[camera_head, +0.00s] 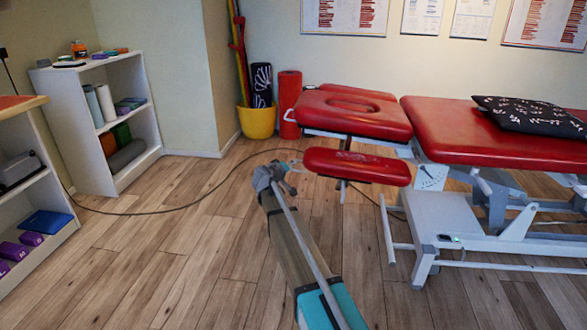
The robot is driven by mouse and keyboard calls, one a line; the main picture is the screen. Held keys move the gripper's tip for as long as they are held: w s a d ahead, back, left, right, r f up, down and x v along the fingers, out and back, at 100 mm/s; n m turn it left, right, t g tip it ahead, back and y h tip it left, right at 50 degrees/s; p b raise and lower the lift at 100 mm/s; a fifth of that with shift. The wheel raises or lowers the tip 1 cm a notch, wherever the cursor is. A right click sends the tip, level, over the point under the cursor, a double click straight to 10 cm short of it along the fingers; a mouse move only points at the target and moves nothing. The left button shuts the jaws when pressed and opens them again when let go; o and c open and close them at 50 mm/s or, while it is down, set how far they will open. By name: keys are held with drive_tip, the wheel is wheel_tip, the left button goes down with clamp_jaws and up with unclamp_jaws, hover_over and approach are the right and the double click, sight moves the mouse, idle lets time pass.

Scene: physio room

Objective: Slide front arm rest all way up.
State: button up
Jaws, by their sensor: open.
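The front arm rest (357,166) is a red padded bar on the near side of the treatment table's head end. It sits lower than the red head section (352,112) with its oval face hole. A thin upright post shows under the arm rest's left half. My arm reaches up from the bottom of the view. My gripper (288,172) is open and small in the picture, just left of the arm rest's left end. I cannot tell whether it touches the pad or the pale curved part beside it.
The red main table section (480,135) carries a black patterned pillow (530,116). Its white frame (445,215) stands on the floor at right. A black cable crosses the wooden floor. A yellow bucket (257,122) and white shelves (150,120) stand behind and left. The left floor is mostly clear.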

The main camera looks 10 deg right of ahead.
drive_tip(key=shift+x, duration=0.8)
clamp_jaws()
